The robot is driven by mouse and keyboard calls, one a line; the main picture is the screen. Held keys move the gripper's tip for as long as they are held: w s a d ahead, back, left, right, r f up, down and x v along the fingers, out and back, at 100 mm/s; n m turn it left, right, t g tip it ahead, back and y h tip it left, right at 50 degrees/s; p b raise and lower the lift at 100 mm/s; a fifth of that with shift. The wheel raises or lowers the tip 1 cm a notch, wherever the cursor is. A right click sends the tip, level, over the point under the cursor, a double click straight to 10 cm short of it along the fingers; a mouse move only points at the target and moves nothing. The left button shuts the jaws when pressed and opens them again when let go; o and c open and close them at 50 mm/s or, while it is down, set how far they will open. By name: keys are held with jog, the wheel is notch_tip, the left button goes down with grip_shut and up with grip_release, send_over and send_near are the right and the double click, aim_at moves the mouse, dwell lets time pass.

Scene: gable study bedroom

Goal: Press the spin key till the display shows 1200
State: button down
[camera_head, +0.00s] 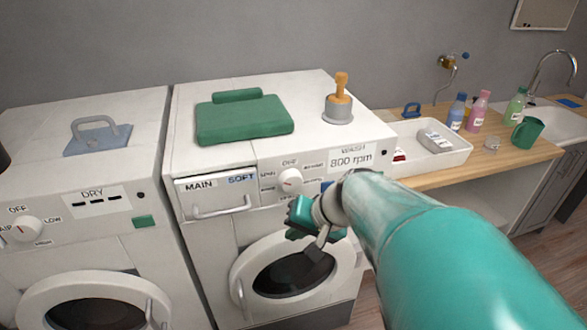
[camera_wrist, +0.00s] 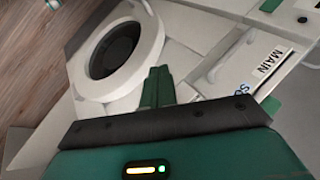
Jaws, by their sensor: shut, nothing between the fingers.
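The washer (camera_head: 216,149) stands at the middle, with its display (camera_head: 351,160) reading 800 rpm under a WASH label. Its white dial (camera_head: 290,180) is left of the display. A small blue patch (camera_head: 327,187) shows below the display, partly hidden by my arm; I cannot tell whether it is the spin key. My gripper (camera_head: 300,213) is shut and empty, in front of the washer below the dial. In the wrist view, the shut fingers (camera_wrist: 158,84) lie between the washer's round door (camera_wrist: 155,45) and the drawer (camera_wrist: 235,78) marked MAIN.
A dryer (camera_head: 60,200) stands to the left. At right, a wooden counter (camera_head: 480,168) holds a white tray (camera_head: 448,157), bottles, a green mug (camera_head: 526,131) and a sink.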

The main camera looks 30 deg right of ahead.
jog(key=s+d+f+m+t+h, duration=0.1)
jog(key=d+m, duration=0.5)
jog(key=d, duration=0.9)
notch_tip(320, 180, down, 2)
jog(key=shift+f+m+t+h, duration=0.25)
jog(key=shift+m+t+h, duration=0.25)
jog(key=shift+t, duration=0.7)
jog(key=w+d, duration=0.2)
jog(key=w, duration=0.6)
jog(key=shift+w+d, duration=0.2)
jog(key=shift+w, duration=0.15)
jog(key=shift+w+d, duration=0.1)
jog(key=shift+w, duration=0.15)
jog(key=shift+w+d, duration=0.1)
jog(key=shift+w, duration=0.25)
dwell(0.6)
jog(key=shift+s, duration=0.15)
jog(key=shift+s+a, duration=0.25)
jog(key=shift+s, duration=0.35)
